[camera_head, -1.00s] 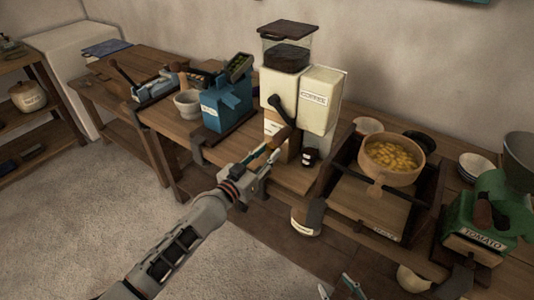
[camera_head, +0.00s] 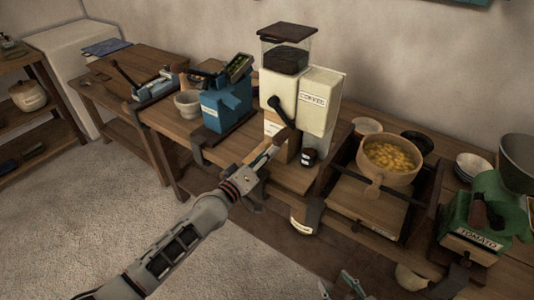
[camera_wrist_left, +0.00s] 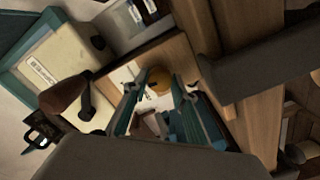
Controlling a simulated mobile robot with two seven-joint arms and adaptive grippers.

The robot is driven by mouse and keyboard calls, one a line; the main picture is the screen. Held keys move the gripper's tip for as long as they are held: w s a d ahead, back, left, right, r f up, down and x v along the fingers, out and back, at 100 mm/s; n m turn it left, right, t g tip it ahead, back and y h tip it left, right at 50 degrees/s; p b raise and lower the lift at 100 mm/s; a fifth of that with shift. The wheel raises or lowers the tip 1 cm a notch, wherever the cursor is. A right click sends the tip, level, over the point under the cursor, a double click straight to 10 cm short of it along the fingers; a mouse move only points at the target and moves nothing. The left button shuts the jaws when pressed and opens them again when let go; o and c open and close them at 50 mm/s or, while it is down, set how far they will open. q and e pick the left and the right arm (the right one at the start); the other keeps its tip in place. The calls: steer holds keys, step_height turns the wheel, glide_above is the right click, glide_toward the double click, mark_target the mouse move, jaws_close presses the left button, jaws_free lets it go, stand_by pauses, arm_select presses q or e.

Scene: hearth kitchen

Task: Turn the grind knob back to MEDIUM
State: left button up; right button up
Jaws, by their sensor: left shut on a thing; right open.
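The cream coffee grinder (camera_head: 281,88) stands on the wooden bench in the head view, with a dark hopper on top. Its black crank (camera_head: 280,110) has a brown wooden handle, which also shows in the left wrist view (camera_wrist_left: 65,92). In that wrist view the round, orange-brown grind knob (camera_wrist_left: 158,81) sits on a pale marked plate between my left fingertips (camera_wrist_left: 158,88). My left gripper (camera_head: 262,160) is shut on the knob, in front of the grinder. The dial lettering is too small to read. My right gripper (camera_head: 347,286) is open, low at the picture's bottom edge.
A blue box-like device (camera_head: 226,106) and a pale mortar (camera_head: 188,104) stand left of the grinder. Further right are a wooden pot (camera_head: 390,165) of yellow pieces and a green TOMATO machine (camera_head: 485,215).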

arm_select(q)
steer(key=shift+n, duration=0.8)
steer(key=o, duration=1.1)
steer(key=v, duration=1.2)
